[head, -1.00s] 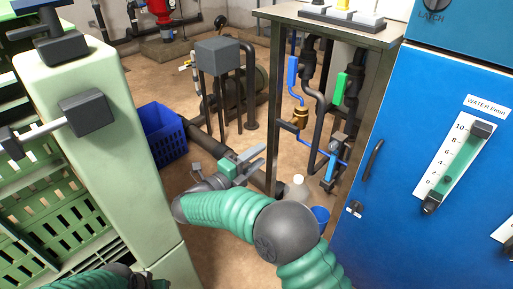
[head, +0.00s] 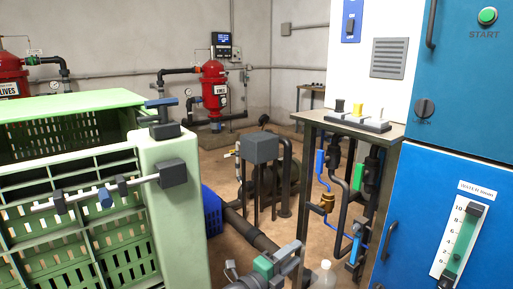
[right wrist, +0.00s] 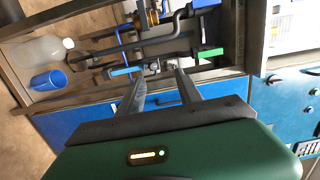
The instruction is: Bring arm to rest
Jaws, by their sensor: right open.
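My right gripper (head: 294,257) is low in the head view, in front of the pipe stand. Its two grey fingers are apart with nothing between them. In the right wrist view the open fingers (right wrist: 160,80) point toward the stand's pipes and a blue-handled valve (right wrist: 126,71); I cannot tell the exact gap, but no grip on them shows. The metal-framed stand (head: 350,130) holds dark pipes, a blue handle (head: 320,163) and a green handle (head: 359,177). My left gripper is not in view.
A blue cabinet (head: 430,200) stands close on the right. A pale green post (head: 175,200) and slatted crates (head: 60,180) stand on the left.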

